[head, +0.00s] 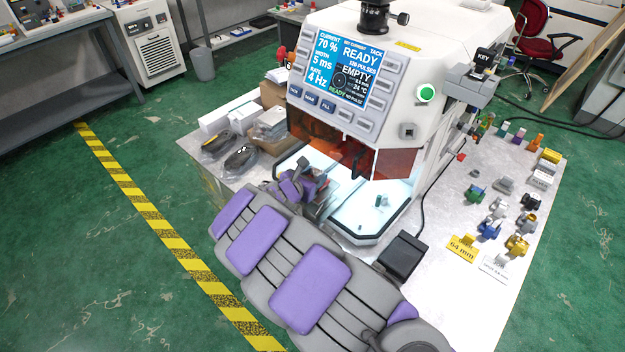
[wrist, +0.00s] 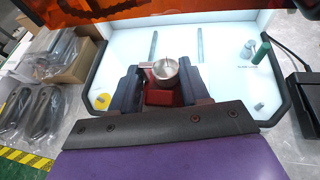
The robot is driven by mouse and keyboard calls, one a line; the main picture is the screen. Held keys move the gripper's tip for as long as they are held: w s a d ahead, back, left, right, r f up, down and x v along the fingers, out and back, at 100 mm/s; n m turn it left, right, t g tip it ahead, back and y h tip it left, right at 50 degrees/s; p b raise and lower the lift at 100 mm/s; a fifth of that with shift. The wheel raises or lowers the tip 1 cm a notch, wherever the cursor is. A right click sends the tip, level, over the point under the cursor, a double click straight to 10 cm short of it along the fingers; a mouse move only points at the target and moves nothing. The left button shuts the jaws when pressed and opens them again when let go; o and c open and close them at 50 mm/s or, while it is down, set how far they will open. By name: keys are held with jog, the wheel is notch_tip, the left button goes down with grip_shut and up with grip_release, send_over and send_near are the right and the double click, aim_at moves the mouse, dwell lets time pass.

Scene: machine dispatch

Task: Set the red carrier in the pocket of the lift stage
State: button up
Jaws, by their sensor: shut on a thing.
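In the wrist view the red carrier (wrist: 164,97) is between the two dark fingers of my gripper (wrist: 163,82), which is shut on it. A round silver metal cup or ring (wrist: 166,69) shows at the carrier's far end; I cannot tell whether it belongs to the carrier or stands behind it. In the head view my gripper (head: 318,186) is low at the front left of the machine's bright white work chamber (head: 378,222). The red carrier cannot be made out clearly there. The lift stage and its pocket cannot be clearly identified; my gripper and the carrier cover part of the chamber floor.
A green post (wrist: 261,53) and small grey pegs stand at the chamber's right. A yellow disc (wrist: 103,99) lies at its left. An orange shield (head: 398,163) hangs above. A black box (head: 402,257) stands outside at the right. Bagged parts (head: 240,157) lie left; several coloured carriers lie right.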

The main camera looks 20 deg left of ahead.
jog(key=shift+a+f, duration=0.3)
jog(key=shift+f, duration=0.2)
jog(key=shift+a, duration=0.3)
jog(key=o, duration=0.8)
jog(key=shift+s+a, duration=0.1)
jog(key=shift+a, duration=0.2)
jog(key=o, duration=0.3)
jog(key=shift+d, duration=0.2)
jog(key=shift+o, duration=0.2)
jog(key=shift+d, duration=0.2)
jog(key=p+v, duration=0.3)
jog(key=v, duration=0.9)
